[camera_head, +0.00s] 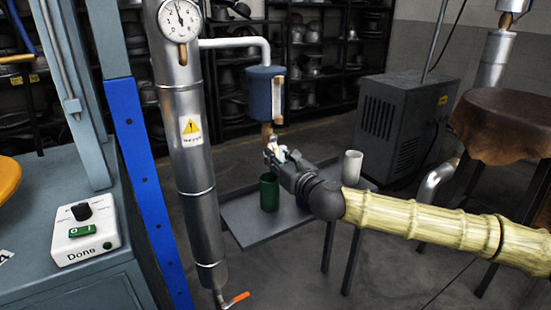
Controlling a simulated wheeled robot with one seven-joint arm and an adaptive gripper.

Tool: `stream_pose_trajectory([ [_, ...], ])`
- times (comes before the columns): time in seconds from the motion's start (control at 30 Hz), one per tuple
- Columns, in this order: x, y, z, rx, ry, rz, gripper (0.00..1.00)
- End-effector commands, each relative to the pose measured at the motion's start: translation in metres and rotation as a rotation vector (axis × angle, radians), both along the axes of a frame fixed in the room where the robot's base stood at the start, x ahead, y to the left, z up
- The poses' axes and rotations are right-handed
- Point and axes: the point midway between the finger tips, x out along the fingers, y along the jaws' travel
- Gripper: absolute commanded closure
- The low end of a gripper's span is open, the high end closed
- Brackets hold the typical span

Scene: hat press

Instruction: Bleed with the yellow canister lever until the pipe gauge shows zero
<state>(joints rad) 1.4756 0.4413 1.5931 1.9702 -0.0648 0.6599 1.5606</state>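The pipe gauge (180,20) is a round white dial on the silver vertical pipe (185,120). Its dark needle points roughly upward; the numbers are too small to read. A blue canister (261,94) hangs from a pale side pipe, with a brownish outlet (267,130) under it. My gripper (272,148) is right at this outlet, reaching in from the right. A small yellow patch shows by the fingers, but I cannot tell whether it is the lever. The fingers are too small to tell whether they are open or shut.
A green cup (269,192) and a white cup (352,167) stand on a low grey table (250,226). An orange handle (237,299) sits at the pipe's foot. A white box marked Done (86,238) is at left. A grey machine (400,122) stands behind.

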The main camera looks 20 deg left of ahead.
Motion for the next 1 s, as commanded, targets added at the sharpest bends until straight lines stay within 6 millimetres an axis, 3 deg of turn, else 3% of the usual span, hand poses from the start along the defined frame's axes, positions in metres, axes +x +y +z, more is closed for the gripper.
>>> stream_pose_trajectory([
  [0.03, -0.001, 0.0, -0.001, -0.001, 0.001, 0.001, 0.73],
  [0.1, 0.0, 0.0, -0.001, -0.001, 0.001, 0.001, 0.62],
  [0.53, -0.004, -0.005, 0.0, -0.001, -0.002, 0.0, 0.62],
  [1.0, -0.05, -0.061, -0.001, -0.001, -0.001, -0.001, 0.62],
])
